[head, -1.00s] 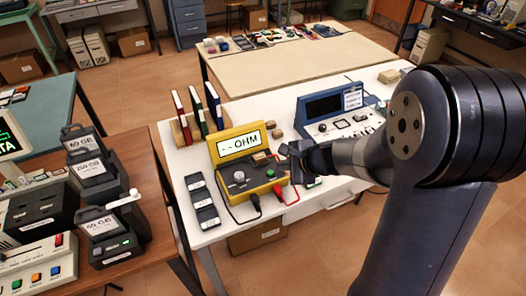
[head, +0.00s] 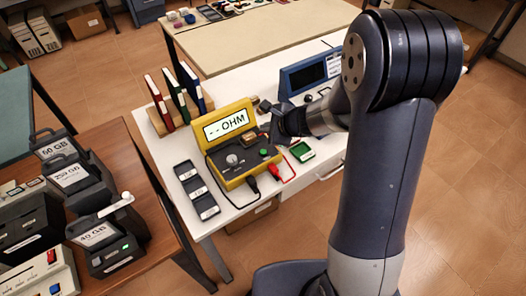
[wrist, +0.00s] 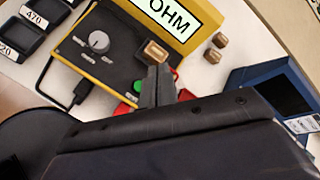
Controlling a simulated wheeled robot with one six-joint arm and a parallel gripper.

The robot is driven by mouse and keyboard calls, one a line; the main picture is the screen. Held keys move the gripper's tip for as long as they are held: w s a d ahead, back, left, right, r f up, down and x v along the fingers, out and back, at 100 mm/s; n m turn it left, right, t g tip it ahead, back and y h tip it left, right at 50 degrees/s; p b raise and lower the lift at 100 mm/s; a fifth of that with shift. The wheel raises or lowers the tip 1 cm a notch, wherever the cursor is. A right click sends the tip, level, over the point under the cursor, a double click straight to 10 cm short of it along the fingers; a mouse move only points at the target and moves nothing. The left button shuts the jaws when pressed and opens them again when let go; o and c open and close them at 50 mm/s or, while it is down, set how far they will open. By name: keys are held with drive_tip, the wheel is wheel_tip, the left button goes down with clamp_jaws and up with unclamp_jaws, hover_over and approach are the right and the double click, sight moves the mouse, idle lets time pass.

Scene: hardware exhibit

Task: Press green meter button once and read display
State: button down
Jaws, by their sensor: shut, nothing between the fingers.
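The yellow meter (head: 240,107) stands on the white table, its display (head: 226,124) reading "-- OHM". Its dark panel has a grey knob (head: 232,160) and a green button (head: 263,153). In the wrist view the green button (wrist: 137,87) shows just left of my fingers, with "OHM" partly in view above. My gripper (head: 276,126) is shut and empty, at the meter's right side; its fingertips also show in the wrist view (wrist: 157,72). The gap between fingertips and panel is hard to judge. A brown block (wrist: 155,52) sits on the panel close beyond the fingertips.
Black (head: 250,186) and red (head: 275,174) leads plug into the meter's front. A green-and-white tray (head: 302,151) lies to its right and a blue instrument (head: 300,80) behind right. Labelled dark modules (head: 197,190) lie to its left; books (head: 168,95) stand behind left.

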drive_tip(key=b, duration=0.5)
hover_over(266, 153)
wheel_tip(266, 153, down, 7)
drive_tip(key=shift+f, duration=0.1)
drive_tip(key=shift+f+b, duration=0.5)
drive_tip(key=shift+b, duration=0.35)
drive_tip(key=shift+f, duration=0.1)
idle(0.9)
drive_tip(key=shift+f+b, duration=0.3)
drive_tip(key=shift+b, duration=0.3)
drive_tip(key=shift+f+b, duration=0.5)
drive_tip(key=shift+b, duration=0.1)
idle(0.5)
drive_tip(key=shift+r, duration=0.15)
drive_tip(key=shift+r+p, duration=0.7)
drive_tip(key=shift+r, duration=0.1)
